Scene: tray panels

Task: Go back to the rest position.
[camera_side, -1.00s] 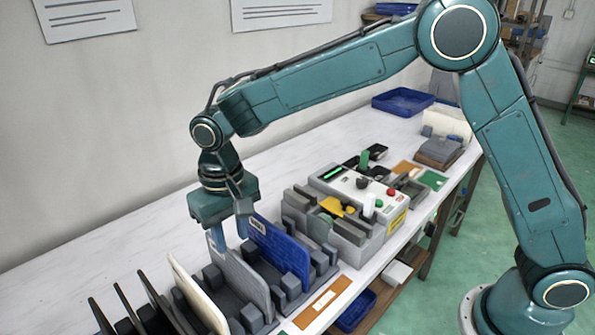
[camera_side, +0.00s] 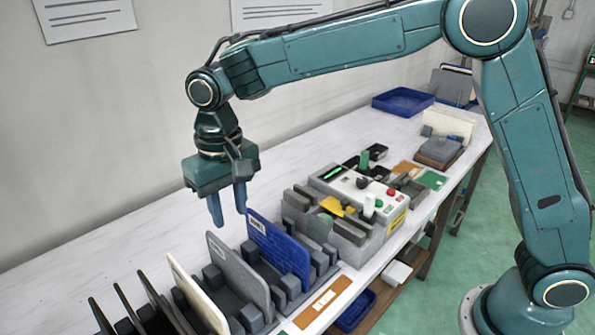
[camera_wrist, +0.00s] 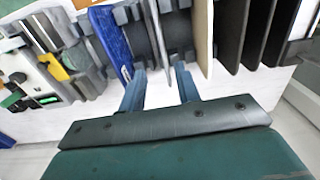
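My gripper (camera_side: 229,213) hangs above the rack with its two blue fingers apart and nothing between them. A grey panel (camera_side: 238,275) stands upright in the rack below the fingers, and its top edge is clear of them. A blue panel (camera_side: 278,255) stands to its right and a cream panel (camera_side: 190,297) to its left. In the wrist view my gripper (camera_wrist: 160,75) is also open, with the blue panel (camera_wrist: 112,42) and cream panel (camera_wrist: 204,40) beyond the fingers.
Several black panels (camera_side: 128,312) stand at the near left. A control box (camera_side: 352,187) with coloured buttons is to the right of the rack. A blue bin (camera_side: 403,101) sits at the table's far end. The white table strip along the wall is free.

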